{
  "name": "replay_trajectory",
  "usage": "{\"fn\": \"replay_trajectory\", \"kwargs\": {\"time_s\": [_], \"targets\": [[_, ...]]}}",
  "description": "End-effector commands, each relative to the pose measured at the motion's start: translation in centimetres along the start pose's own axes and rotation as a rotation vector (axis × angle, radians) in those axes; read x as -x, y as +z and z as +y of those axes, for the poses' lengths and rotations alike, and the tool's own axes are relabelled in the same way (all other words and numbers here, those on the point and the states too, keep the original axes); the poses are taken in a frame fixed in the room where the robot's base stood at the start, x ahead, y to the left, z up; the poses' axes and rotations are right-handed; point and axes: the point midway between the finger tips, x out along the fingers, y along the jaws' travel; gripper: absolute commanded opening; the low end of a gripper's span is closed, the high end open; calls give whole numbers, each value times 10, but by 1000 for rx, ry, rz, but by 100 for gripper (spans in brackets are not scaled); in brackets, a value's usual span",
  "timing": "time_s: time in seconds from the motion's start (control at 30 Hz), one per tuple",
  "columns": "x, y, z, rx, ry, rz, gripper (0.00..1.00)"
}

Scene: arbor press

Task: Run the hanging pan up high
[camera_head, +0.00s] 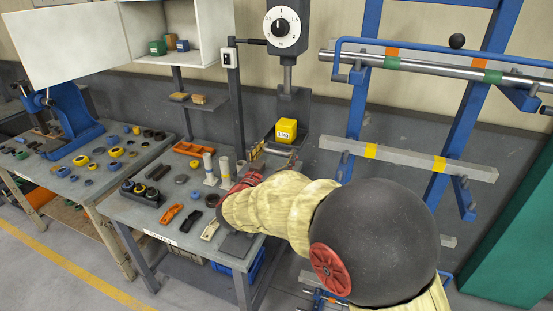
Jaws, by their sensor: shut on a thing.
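The hanging pan (294,107) is a dark grey plate and tray that hangs under a round white dial (282,27) by a short metal rod (288,76). A yellow cube weight (286,130) with dark lettering sits on the pan. My gripper (272,151) is at the pan's front, just below the yellow weight. It is shut on what looks like a light bar at the pan's front edge; my arm hides part of the contact.
A dark upright post (236,110) with a switch box (229,58) stands left of the pan. The workbench (146,216) holds several small parts and an orange tray (193,149). A blue rack (368,75) with metal bars stands close on the right. An open white cabinet (215,30) is at upper left.

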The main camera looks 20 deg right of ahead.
Motion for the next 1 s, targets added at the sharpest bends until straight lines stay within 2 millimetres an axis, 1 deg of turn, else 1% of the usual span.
{"fn": "replay_trajectory", "kwargs": {"time_s": [0.03, 0.1, 0.23, 0.43, 0.8, 0.83, 0.9, 1.0], "targets": [[0, -16, -1, -6, -1, 3, 29], [0, -26, -1, -5, -1, 3, 29], [0, -37, -1, -4, -2, 2, 29], [0, -44, -1, -4, -2, 1, 29], [0, -43, -1, -2, -2, -1, 29], [0, -43, -1, -2, -2, -1, 76], [0, -43, -1, -2, -2, -1, 80], [0, -43, -1, -1, -2, -1, 81]]}}
